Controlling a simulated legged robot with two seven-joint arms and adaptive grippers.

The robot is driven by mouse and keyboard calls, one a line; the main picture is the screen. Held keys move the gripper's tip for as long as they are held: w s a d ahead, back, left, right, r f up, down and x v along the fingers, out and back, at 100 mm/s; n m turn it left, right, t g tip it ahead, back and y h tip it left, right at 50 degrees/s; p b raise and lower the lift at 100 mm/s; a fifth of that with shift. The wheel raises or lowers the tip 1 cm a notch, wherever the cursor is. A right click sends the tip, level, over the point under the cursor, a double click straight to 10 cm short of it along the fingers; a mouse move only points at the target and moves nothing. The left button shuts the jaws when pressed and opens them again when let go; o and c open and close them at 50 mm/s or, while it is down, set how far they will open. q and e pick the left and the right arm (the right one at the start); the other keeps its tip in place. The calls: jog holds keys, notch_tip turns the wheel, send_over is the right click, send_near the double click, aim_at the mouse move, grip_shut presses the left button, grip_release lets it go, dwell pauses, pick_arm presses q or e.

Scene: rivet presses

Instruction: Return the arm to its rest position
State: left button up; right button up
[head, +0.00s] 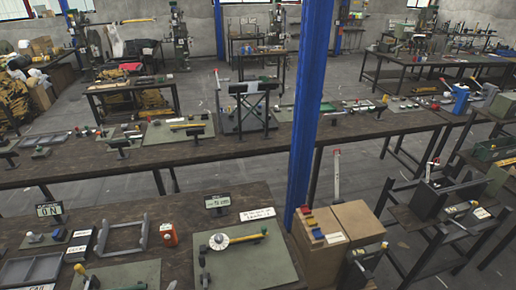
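Neither of my grippers and no part of my arms shows in the head view. The front workbench (172,208) carries a green mat (245,262) with a yellow-handled lever tool (238,239) on it. A black press-like device (452,187) with a raised pale lever stands on a dark stand at the right. A similar device (363,262) with a yellow knob stands at the lower right. Which of these are the rivet presses I cannot tell for sure.
A blue post (308,100) rises beside the front bench. Cardboard boxes (358,221) stand right of it. A long middle bench (240,148) crosses the view, with more tables behind. Bare grey floor (352,185) shows between the benches. A small "ON" display (48,210) stands at left.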

pick_arm(q)
jog(key=s+d+f+m+g, duration=0.1)
jog(key=s+f+m+g, duration=0.25)
jog(key=s+m, duration=0.45)
jog(key=s+d+f+m+g+y, duration=0.1)
jog(key=s+d+f+m+g, duration=0.2)
jog(key=s+m, duration=0.5)
jog(key=s+f+m+g, duration=0.3)
jog(key=s+m+g, duration=0.25)
jog(key=m, duration=0.55)
notch_tip(320, 180, down, 30)
jog(key=s+b, duration=0.2)
jog(key=b, duration=0.4)
jog(key=s+a+f+g+b, duration=0.1)
jog(key=s+f+b, duration=0.1)
jog(key=s+f, duration=0.4)
jog(key=s+a+f+b, duration=0.1)
jog(key=s+f+b, duration=0.1)
jog(key=s+f, duration=0.5)
notch_tip(320, 180, down, 6)
jog(key=shift+s+r+g, duration=0.1)
jog(key=shift+s+g, duration=0.1)
jog(key=shift+g, duration=0.2)
pick_arm(e)
jog(key=w+a+f, duration=0.1)
jog(key=w+f, duration=0.3)
jog(key=f, duration=0.4)
